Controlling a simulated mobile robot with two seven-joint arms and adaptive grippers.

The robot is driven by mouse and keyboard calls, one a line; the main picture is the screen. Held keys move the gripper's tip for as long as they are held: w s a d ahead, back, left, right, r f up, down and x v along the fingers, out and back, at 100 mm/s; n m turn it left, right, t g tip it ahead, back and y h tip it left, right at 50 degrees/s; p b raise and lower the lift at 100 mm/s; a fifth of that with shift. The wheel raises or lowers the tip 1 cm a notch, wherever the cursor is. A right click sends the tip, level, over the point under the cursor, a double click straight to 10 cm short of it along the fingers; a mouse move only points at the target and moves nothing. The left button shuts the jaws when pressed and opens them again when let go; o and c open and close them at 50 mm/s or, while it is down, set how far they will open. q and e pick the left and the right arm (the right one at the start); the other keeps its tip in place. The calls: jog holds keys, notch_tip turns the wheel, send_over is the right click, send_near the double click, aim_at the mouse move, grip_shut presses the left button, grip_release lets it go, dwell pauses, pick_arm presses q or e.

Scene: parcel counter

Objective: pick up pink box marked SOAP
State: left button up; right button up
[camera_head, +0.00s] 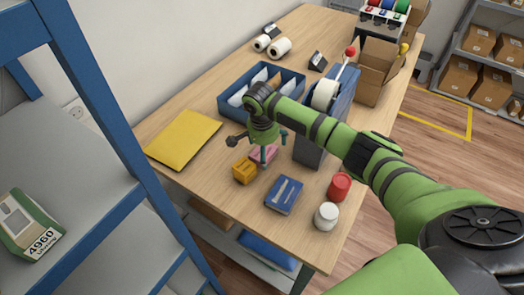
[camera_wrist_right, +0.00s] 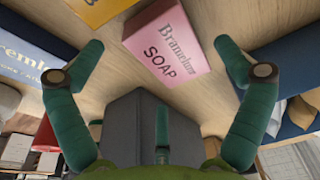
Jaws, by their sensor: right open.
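The pink box marked SOAP (camera_wrist_right: 166,42) lies on the wooden counter between the two spread green fingers of my right gripper (camera_wrist_right: 158,62) in the right wrist view. A gap shows between the box and each finger. In the head view the pink box (camera_head: 264,154) is partly hidden under my right gripper (camera_head: 272,152), which points down above it. The right gripper is open and empty. My left gripper is not in view.
An orange-yellow box (camera_head: 244,171) stands close beside the pink box. A blue bin (camera_head: 234,107) and a grey dispenser (camera_head: 310,152) stand close by. A yellow envelope (camera_head: 183,138) lies left.

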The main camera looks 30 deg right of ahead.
jog(key=shift+w+d+f, duration=0.1)
jog(key=shift+w+f, duration=0.05)
jog(key=shift+f, duration=1.1)
jog(key=shift+f, duration=0.25)
jog(key=c, duration=1.2)
